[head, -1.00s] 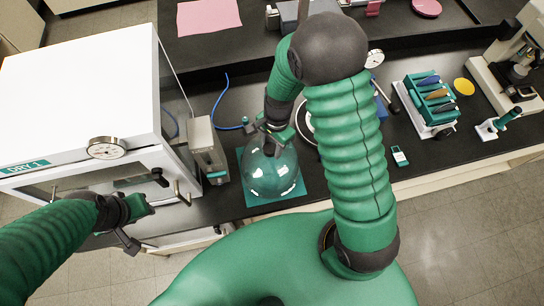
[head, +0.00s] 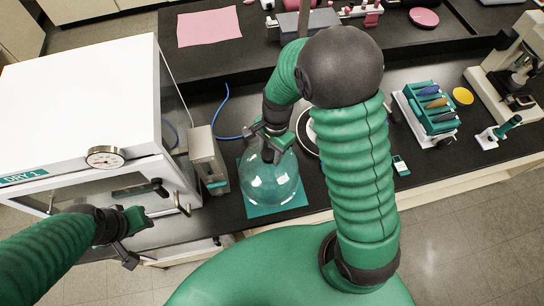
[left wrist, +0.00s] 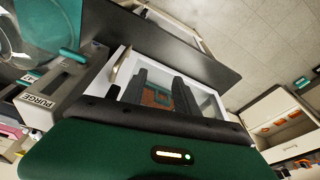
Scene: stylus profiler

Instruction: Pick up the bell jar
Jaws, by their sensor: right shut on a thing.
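The clear glass bell jar (head: 270,186) stands upright over a teal mat (head: 291,205) on the black bench in the head view. Part of it also shows at the upper left of the left wrist view (left wrist: 18,32). My right gripper (head: 268,146) is shut on the top of the bell jar; the arm partly hides the grip. I cannot tell whether the jar's base touches the mat. My left gripper (head: 136,236) is in front of the white oven, away from the jar. In the left wrist view its two dark fingers (left wrist: 160,92) are apart with nothing between them.
The white drying oven (head: 80,100) stands left of the jar, with a grey purge box (head: 208,160) between them. A blue hose (head: 219,112) runs behind. A rack of coloured tools (head: 432,108) and a microscope (head: 512,75) stand to the right.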

